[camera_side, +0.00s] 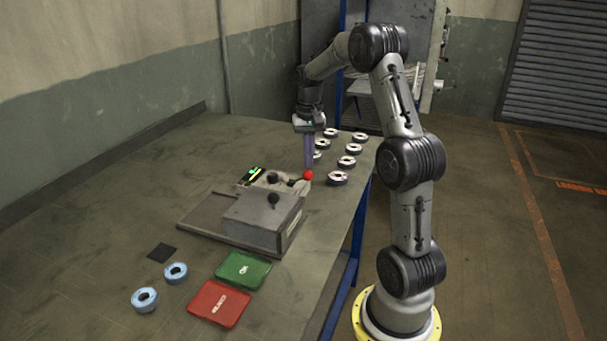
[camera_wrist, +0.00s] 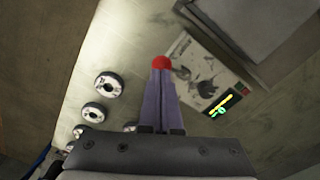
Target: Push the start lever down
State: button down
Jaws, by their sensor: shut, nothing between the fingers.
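The start lever ends in a red ball knob (camera_side: 308,174) on the far side of the grey machine (camera_side: 258,224). My gripper (camera_side: 308,164) points down with its purple-grey fingers shut and empty, their tips right at the top of the red knob. In the wrist view the red knob (camera_wrist: 161,62) shows just beyond the closed fingertips (camera_wrist: 160,72). I cannot tell whether the tips touch it. The lever's shaft is mostly hard to make out.
Several flap discs (camera_side: 337,178) stand on the table (camera_side: 110,225) near its right edge, close to my gripper. A lit display (camera_side: 254,175) sits beside the machine. A green tray (camera_side: 243,269), a red tray (camera_side: 218,303) and two blue rings (camera_side: 145,299) lie in front. The left of the table is clear.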

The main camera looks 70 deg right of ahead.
jog(key=shift+f, duration=0.15)
jog(key=shift+f, duration=1.55)
jog(key=shift+r, duration=0.1)
notch_tip(320, 180, up, 9)
dwell(1.2)
